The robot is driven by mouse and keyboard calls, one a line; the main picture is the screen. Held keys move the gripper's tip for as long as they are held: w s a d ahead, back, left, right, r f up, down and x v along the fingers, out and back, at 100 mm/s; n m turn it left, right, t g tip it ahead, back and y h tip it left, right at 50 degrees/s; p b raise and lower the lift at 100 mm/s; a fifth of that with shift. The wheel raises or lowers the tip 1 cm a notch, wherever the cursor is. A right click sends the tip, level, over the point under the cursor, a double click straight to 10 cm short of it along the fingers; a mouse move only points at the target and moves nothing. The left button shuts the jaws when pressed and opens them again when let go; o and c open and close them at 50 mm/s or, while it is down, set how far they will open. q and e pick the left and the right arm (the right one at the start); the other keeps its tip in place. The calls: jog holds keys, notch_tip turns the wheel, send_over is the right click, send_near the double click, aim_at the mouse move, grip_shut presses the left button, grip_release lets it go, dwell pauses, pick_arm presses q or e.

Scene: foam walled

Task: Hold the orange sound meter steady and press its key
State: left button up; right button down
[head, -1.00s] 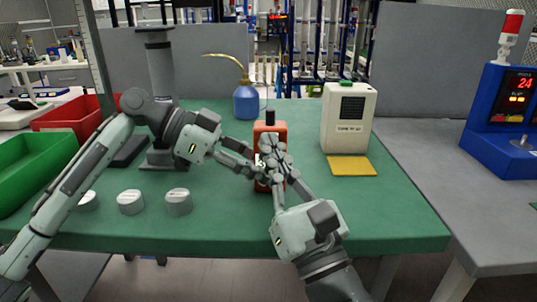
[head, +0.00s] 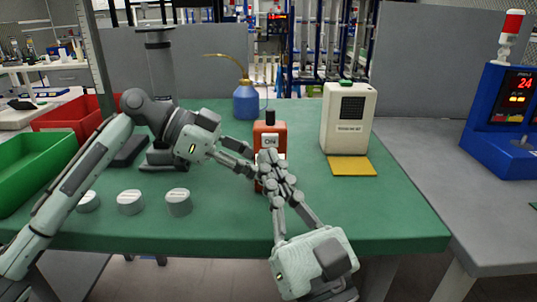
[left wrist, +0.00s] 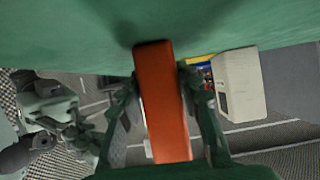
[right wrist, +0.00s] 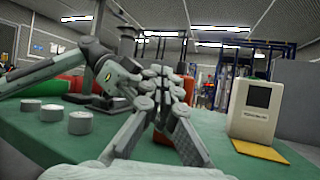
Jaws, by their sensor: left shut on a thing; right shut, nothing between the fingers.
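The orange sound meter (head: 270,128) stands upright on the green table, with a dark knob on top and a pale label or display that seems to read "ON". My left gripper (head: 256,171) reaches in from the left and is shut on it. In the left wrist view the meter's orange body (left wrist: 163,105) lies between the two left fingers. My right gripper (head: 268,158) is shut and empty in front of the meter, hiding its lower front. In the right wrist view the right fingers cover most of the meter (right wrist: 188,88); I cannot tell whether they touch it.
A white boxy device (head: 349,118) and a yellow pad (head: 352,166) stand to the right. A blue spouted bottle (head: 246,102) is behind. Several grey round weights (head: 179,202) sit front left, beyond them a green bin (head: 30,170) and a red bin (head: 72,115). The table's front right is clear.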

pick_arm(q)
jog(key=o, duration=0.9)
pick_arm(e)
jog(key=shift+s, duration=1)
